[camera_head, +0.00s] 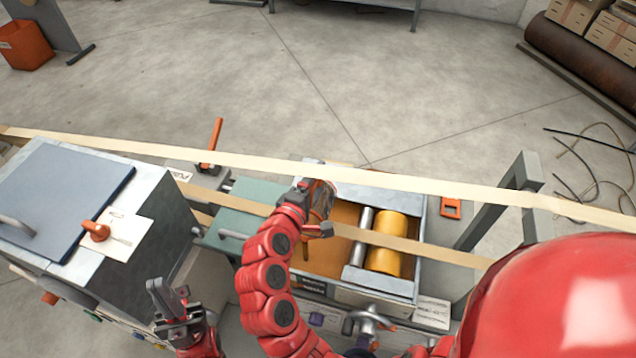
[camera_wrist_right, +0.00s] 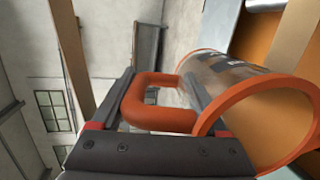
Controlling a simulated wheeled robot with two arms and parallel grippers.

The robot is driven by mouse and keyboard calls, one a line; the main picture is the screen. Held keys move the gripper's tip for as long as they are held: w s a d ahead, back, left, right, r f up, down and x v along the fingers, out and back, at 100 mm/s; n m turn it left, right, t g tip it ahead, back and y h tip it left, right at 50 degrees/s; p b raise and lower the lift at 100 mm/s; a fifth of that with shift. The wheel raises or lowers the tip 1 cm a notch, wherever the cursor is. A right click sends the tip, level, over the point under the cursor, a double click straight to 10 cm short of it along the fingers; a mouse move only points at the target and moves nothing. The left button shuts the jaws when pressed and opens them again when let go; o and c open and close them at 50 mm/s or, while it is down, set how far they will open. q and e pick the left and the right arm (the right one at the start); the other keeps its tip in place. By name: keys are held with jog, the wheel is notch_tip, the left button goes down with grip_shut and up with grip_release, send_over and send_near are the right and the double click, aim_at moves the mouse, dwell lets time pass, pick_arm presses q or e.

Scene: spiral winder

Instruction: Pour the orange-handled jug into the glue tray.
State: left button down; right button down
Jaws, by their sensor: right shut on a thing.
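The glue tray (camera_head: 419,215) is a grey box holding orange-brown glue, a yellow roller (camera_head: 392,228) and a metal roller (camera_head: 362,232). The clear jug (camera_head: 323,200) is over the tray's left part, partly hidden by my right gripper (camera_head: 308,192). In the right wrist view the right gripper is shut on the jug's orange handle (camera_wrist_right: 160,118). The jug's body (camera_wrist_right: 215,78) looks tilted, its orange rim beside the glue-coloured surface. I cannot make out a stream or how full it is. My left gripper (camera_head: 170,300) is open and empty, left of the tray.
A pale paper strip (camera_head: 250,161) crosses above the tray, and another strip runs over the rollers. A green plate (camera_head: 240,209) adjoins the tray's left side. A grey cabinet (camera_head: 65,195) stands at left, a grey post (camera_head: 520,172) at right.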

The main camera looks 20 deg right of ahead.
aim_at(313, 192)
jog(key=shift+s+a+f+t+h+b, duration=0.2)
jog(key=shift+s+a+t+h+b, duration=0.35)
jog(key=shift+b, duration=0.95)
jog(key=b, duration=0.1)
jog(key=s+t+h+b, duration=0.1)
jog(key=shift+s+a+r+b, duration=0.15)
jog(key=shift+a+r+b, duration=0.1)
jog(key=shift+a+b, duration=0.05)
jog(key=shift+s+a+r+t, duration=0.1)
jog(key=shift+s+r+t, duration=0.05)
jog(key=shift+t, duration=0.1)
jog(key=shift+m, duration=0.3)
dwell(1.5)
jog(key=w+d+g+y+p, duration=0.1)
jog(key=p, duration=0.4)
jog(key=w+d+g+y+p, duration=0.1)
jog(key=p, duration=0.4)
jog(key=shift+w+r+g, duration=0.3)
jog(key=shift+w+r, duration=0.05)
jog(key=shift+w+d+f, duration=0.1)
jog(key=shift+f, duration=0.1)
jog(key=shift+f+y, duration=0.25)
